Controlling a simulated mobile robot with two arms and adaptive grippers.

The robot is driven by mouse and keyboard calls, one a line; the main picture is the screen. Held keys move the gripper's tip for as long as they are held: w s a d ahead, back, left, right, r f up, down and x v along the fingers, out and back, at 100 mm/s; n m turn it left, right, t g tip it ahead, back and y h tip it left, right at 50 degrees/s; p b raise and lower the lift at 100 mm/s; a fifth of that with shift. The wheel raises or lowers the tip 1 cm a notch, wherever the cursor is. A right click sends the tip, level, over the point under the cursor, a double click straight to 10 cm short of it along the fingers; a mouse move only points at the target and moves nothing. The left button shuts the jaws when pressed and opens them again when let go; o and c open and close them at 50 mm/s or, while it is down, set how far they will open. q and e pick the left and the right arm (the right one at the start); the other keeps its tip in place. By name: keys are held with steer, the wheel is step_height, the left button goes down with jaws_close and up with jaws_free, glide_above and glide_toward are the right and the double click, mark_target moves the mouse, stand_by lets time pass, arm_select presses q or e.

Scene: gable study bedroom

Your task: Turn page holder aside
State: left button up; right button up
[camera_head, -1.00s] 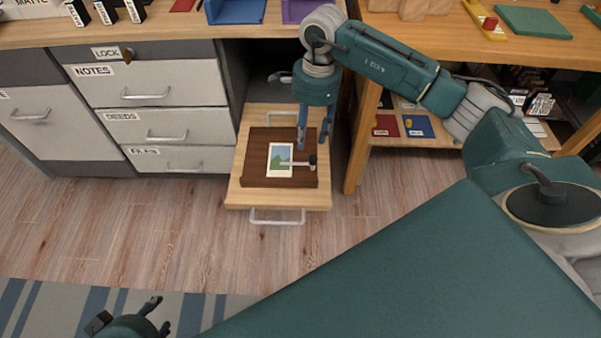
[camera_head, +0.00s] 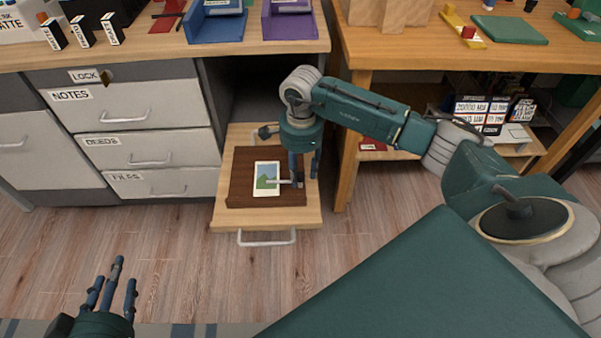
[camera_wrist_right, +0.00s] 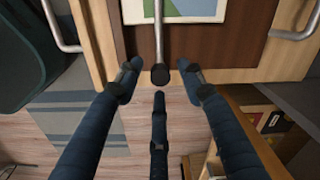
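The page holder (camera_head: 284,182) is a thin metal arm with a dark round knob. It reaches over a picture card (camera_head: 266,176) on a dark brown board (camera_head: 240,190) in the pulled-out drawer. In the right wrist view the holder's rod (camera_wrist_right: 158,32) ends in its black knob (camera_wrist_right: 160,75). My right gripper (camera_head: 298,170) points down at the knob end. In the wrist view its fingers (camera_wrist_right: 159,82) are spread around the knob, with gaps visible; I see no grip. My left gripper (camera_head: 112,285) is open and empty at the lower left, over the floor.
The open drawer (camera_head: 225,215) has a metal handle (camera_head: 266,240) at its front. Closed drawers labelled NOTES (camera_head: 120,115) and others stand to its left. A wooden desk leg (camera_head: 349,165) is close on the right. The floor in front is clear.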

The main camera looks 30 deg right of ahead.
arm_select(q)
steer(key=shift+w+d+r, duration=0.1)
steer(key=shift+w+r, duration=0.1)
steer(key=shift+r, duration=0.15)
arm_select(e)
steer(key=shift+f, duration=0.25)
jaws_close()
arm_select(q)
steer(key=shift+f, duration=0.1)
